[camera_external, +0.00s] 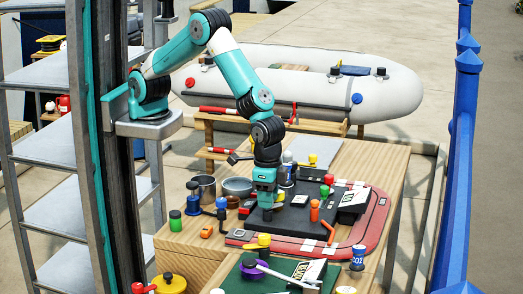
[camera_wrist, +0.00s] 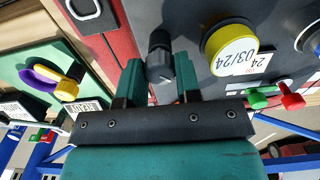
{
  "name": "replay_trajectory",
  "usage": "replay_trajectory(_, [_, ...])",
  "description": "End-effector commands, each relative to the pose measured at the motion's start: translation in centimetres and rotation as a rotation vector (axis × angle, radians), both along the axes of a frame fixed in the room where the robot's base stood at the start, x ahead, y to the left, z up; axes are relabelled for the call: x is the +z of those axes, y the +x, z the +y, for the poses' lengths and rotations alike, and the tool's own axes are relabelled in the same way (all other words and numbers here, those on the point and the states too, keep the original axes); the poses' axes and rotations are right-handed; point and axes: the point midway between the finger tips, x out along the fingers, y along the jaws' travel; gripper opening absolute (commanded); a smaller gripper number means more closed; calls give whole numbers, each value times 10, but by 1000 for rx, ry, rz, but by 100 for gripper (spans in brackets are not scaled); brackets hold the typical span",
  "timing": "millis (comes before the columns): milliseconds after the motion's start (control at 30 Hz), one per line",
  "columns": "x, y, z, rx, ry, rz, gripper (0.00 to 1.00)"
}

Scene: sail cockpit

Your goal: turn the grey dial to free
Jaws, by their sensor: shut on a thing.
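The grey dial (camera_wrist: 159,57) is a dark knob on the dark grey panel (camera_wrist: 195,12) in the wrist view. My gripper (camera_wrist: 159,78) has its two teal fingers on either side of the dial and is shut on it. In the external view my gripper (camera_external: 266,204) points straight down at the dark panel (camera_external: 290,242). The dial is mostly hidden there by my gripper. No free mark or pointer can be read in either view.
A yellow round part (camera_wrist: 229,48) with a 03/24 label sits close right of the dial. Green (camera_wrist: 259,100) and red (camera_wrist: 292,101) levers are beyond it.

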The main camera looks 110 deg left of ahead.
Motion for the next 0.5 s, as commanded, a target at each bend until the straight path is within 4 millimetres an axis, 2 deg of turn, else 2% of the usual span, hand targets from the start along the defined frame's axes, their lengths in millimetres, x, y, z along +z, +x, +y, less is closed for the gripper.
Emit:
replay_trajectory(200, [1,1,-1,-110,-2,-5,8])
replay_trajectory(500, [2,2,-1,-174,-2,-6,8])
